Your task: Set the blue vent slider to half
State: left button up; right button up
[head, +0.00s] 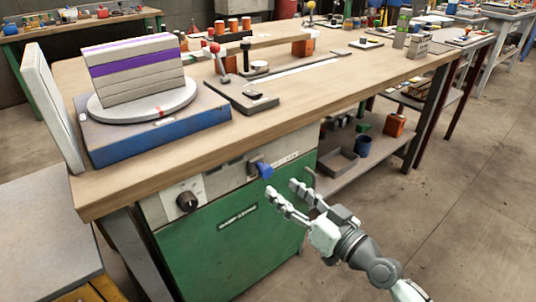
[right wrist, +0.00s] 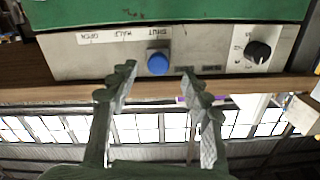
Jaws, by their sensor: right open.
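The blue vent slider (head: 262,168) is a knob on the grey panel at the front of the green cabinet, under the bench edge. In the right wrist view, which is upside down, the blue slider (right wrist: 158,62) sits by the SHUT mark of the label strip (right wrist: 108,37), with HALF and OPEN further left. My right gripper (head: 281,188) is open and empty, just in front of and below the slider. In the wrist view its fingertips (right wrist: 159,76) are either side of the knob, apparently apart from it. My left gripper is not in view.
A black rotary dial (head: 187,201) is on the same panel, left of the slider. The wooden bench top (head: 330,85) overhangs the panel and carries a turntable (head: 145,102) with a striped block. The floor (head: 440,190) to the right is clear.

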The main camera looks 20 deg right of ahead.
aim_at(269, 173)
jog(key=shift+w+r, duration=0.45)
jog(key=shift+w, duration=0.25)
jog(key=p+x, duration=0.1)
jog(key=x, duration=0.4)
jog(key=shift+a+p, duration=0.1)
jog(key=shift+p, duration=0.25)
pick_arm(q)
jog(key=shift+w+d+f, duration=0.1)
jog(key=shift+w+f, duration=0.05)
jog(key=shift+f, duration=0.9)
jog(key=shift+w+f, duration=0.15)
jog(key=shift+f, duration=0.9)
pick_arm(e)
jog(key=shift+w+a+f, duration=0.1)
jog(key=shift+w+a, duration=0.2)
jog(key=shift+w, duration=0.35)
grip_shut()
